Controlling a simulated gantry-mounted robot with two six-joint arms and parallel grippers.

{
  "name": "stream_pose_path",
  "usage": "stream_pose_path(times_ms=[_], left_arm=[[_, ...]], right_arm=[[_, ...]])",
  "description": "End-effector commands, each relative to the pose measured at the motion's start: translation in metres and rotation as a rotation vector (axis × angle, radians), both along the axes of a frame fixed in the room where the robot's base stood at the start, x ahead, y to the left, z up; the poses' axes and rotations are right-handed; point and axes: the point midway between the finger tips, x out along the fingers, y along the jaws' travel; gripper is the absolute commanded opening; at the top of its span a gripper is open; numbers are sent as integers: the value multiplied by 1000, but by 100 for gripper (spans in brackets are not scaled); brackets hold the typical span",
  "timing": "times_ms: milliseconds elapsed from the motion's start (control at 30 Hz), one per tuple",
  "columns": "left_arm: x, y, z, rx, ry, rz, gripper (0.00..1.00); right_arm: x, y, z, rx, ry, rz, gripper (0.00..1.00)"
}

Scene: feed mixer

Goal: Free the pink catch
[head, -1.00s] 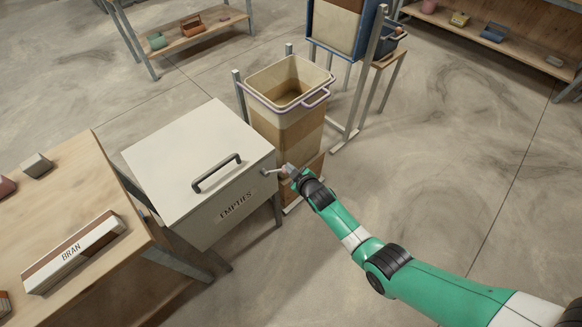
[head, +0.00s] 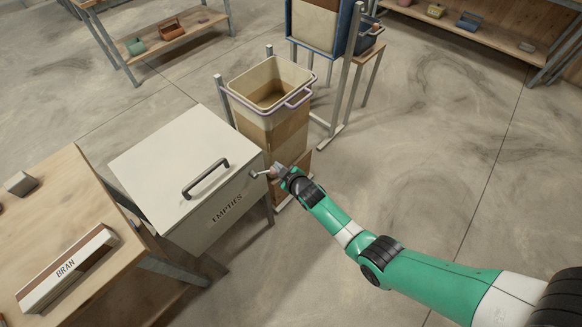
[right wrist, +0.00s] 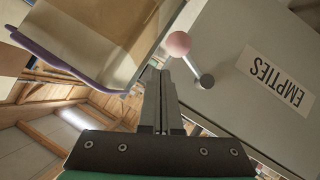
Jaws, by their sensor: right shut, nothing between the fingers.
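The pink catch is a pink ball (right wrist: 179,43) on a short grey lever, pivoted on the front of the pale box marked EMPTIES (head: 175,165). In the head view the lever (head: 261,173) sticks out near the box's right front corner, and the ball end is hard to make out beside my gripper. My right gripper (head: 277,171) is shut and empty close to that end. In the right wrist view its shut fingertips (right wrist: 161,72) lie just below the ball, with a small gap in the picture; contact cannot be told. My left gripper is out of view.
A dark handle (head: 206,178) sits on the box's flat lid. A tall cream-and-brown bin (head: 268,128) with a lilac rim stands close behind my gripper. A wooden bench (head: 62,215) with a BRAN block (head: 68,268) is at left. The floor at right is clear.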

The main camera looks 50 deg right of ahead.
Motion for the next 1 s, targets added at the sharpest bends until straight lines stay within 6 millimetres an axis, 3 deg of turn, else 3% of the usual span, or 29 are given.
stream_pose_path(times_ms=[33, 333, 567, 1000], left_arm=[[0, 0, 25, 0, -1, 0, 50], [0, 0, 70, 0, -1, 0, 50], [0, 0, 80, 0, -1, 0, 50], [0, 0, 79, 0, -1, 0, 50]], right_arm=[[-1, 2, 25, 0, -2, 3, 0], [-60, 11, 59, -2, -3, 1, 0], [-81, 14, 70, -2, -4, 2, 0], [-82, 15, 70, -2, -5, 3, 0]])
